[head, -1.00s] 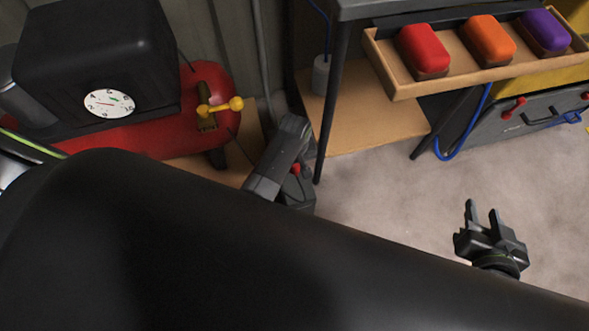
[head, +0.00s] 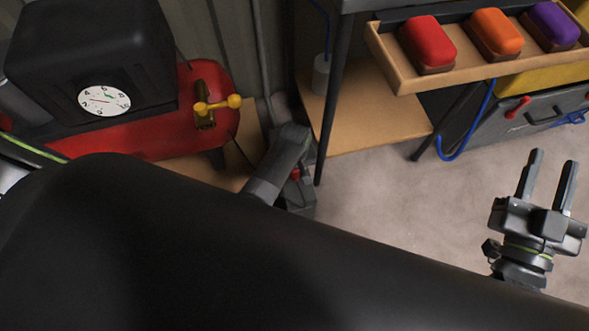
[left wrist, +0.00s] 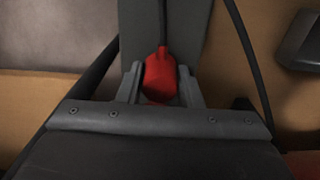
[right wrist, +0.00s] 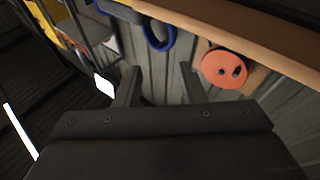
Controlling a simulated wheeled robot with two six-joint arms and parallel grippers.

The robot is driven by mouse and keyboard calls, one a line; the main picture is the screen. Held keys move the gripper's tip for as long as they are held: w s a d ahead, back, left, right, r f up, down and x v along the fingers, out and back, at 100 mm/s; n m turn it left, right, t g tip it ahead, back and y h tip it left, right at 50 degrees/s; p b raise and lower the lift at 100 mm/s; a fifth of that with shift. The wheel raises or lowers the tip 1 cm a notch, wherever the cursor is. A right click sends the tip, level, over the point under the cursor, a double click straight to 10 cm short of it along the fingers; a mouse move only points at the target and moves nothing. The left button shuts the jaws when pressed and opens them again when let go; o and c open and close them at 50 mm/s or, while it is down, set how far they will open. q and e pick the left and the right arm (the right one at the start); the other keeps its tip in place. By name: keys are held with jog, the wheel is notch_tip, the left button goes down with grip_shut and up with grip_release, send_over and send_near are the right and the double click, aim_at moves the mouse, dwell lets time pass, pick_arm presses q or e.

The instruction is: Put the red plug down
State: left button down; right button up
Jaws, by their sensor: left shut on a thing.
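The red plug (left wrist: 160,78) sits between the two fingers of my left gripper (left wrist: 160,88) in the left wrist view, with a dark cord running up from it. The gripper is shut on it. A grey panel or block (left wrist: 190,35) lies behind the plug; I cannot tell whether they touch. In the head view, my left gripper (head: 294,168) is low beside the shelf, and only a small bit of the red plug (head: 296,174) shows. My right gripper (head: 552,165) is open and empty over the floor at the right; its fingers also show apart in the right wrist view (right wrist: 158,82).
A wooden tray (head: 405,82) holds red, orange and purple rounded blocks. Below are a wooden shelf (head: 370,142) and a grey case (head: 510,125). A red tank (head: 150,135) with a black gauge box (head: 90,60) stands left. The floor (head: 400,200) is clear.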

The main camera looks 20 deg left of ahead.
pick_arm(q)
jog(key=shift+f, duration=0.15)
pick_arm(e)
jog(key=shift+s+r, duration=0.1)
jog(key=shift+r, duration=0.15)
pick_arm(q)
jog(key=shift+f, duration=0.2)
pick_arm(e)
jog(key=shift+a+r+t, duration=0.1)
jog(key=shift+r+t, duration=0.2)
jog(key=shift+t, duration=0.1)
pick_arm(q)
jog(key=c, duration=1)
grip_release()
pick_arm(e)
jog(key=shift+s+r, duration=0.1)
jog(key=shift+r, duration=0.05)
pick_arm(q)
jog(key=shift+r, duration=0.15)
